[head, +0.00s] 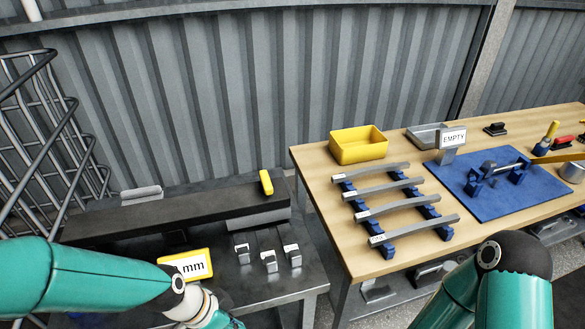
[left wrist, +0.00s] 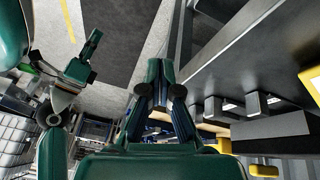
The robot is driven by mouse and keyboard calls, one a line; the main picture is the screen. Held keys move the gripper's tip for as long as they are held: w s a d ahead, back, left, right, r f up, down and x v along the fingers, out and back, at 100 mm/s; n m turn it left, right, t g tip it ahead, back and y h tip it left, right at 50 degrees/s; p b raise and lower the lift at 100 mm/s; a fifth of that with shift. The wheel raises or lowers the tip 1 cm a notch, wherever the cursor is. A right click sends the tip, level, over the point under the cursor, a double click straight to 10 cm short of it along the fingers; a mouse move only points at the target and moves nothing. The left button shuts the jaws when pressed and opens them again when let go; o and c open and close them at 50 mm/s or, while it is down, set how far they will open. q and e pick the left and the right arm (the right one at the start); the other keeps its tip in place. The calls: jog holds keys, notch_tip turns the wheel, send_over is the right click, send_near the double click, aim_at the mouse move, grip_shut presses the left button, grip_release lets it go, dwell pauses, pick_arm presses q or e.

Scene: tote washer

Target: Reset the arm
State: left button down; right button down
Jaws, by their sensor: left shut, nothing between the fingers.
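My left arm comes in from the left in the head view, its wrist low over the front of the dark bench; its fingers are out of that picture. In the left wrist view my left gripper (left wrist: 157,84) is shut and empty, its green fingers brought together with nothing between them. My right arm shows at the lower right of the head view, bent at a dark round joint, with its gripper out of frame. Green parts of my right arm also show at the left of the left wrist view, where I cannot tell the jaws' state.
A dark bench (head: 240,286) holds a yellow "mm" display (head: 178,263), several small metal blocks and a long black beam (head: 200,211). A wooden table (head: 318,190) carries metal bars on blue racks, a yellow bin (head: 357,151) and a blue mat (head: 464,197). A wire rack (head: 50,150) stands left.

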pick_arm(q)
jog(key=s+f+n, duration=0.4)
jog(key=f+n, duration=0.2)
jog(key=f, duration=0.3)
jog(key=s+f+n, duration=0.4)
jog(key=f+n, duration=0.3)
jog(key=f, duration=0.2)
jog(key=shift+a+g, duration=0.2)
jog(key=shift+g, duration=0.1)
jog(key=shift+f, duration=0.1)
